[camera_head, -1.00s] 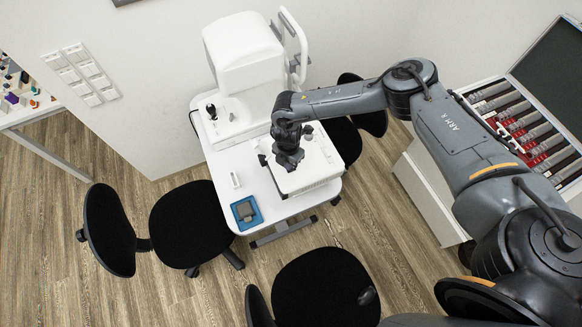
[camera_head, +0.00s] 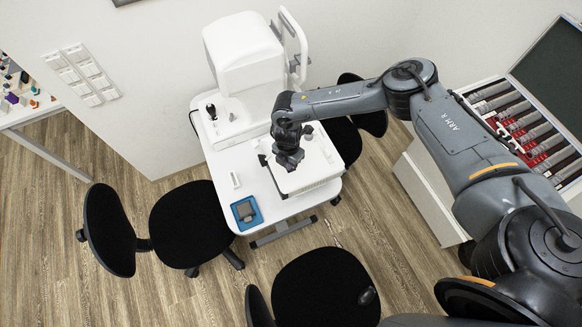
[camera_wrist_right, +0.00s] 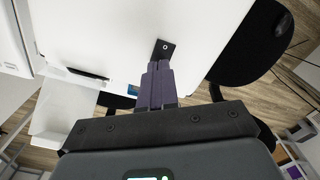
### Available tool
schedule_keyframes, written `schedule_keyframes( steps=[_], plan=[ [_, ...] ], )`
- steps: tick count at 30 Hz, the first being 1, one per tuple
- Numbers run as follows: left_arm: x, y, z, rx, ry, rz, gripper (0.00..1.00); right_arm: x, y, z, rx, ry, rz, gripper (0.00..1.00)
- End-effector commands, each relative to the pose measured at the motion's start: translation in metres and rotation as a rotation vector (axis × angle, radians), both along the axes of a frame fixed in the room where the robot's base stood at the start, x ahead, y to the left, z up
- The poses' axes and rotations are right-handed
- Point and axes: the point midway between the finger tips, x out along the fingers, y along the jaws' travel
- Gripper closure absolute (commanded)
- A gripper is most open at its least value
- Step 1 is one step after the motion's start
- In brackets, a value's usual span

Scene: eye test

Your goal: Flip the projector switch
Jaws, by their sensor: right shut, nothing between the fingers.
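A small black plate with a pale round mark (camera_wrist_right: 165,46), which may be the projector switch, shows on a white surface in the right wrist view. My right gripper (camera_wrist_right: 159,65) is shut and empty, its fingertips just short of or at the plate; I cannot tell whether they touch. In the head view my right gripper (camera_head: 290,163) points down over the white flat-topped device (camera_head: 318,165) on the white table (camera_head: 218,165) and covers part of its top. I cannot tell a switch or its position there. My left gripper is not in view.
A tall white machine (camera_head: 245,60) stands at the table's back. A blue tray (camera_head: 246,213) and a small white item (camera_head: 234,180) lie on the table's left front. Black chairs (camera_head: 190,225) surround the table. Wall switches (camera_head: 82,75) are at left. A lens case (camera_head: 520,125) is at right.

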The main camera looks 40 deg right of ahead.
Motion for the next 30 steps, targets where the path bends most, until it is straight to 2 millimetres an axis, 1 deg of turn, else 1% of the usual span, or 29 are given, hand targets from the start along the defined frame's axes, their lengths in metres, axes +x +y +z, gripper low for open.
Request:
schedule_keyframes(
  steps=[30],
  plan=[
    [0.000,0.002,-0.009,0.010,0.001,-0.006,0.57,0.000,0.000,-0.013,0.000,0.000,0.000,1.00]
  ],
)
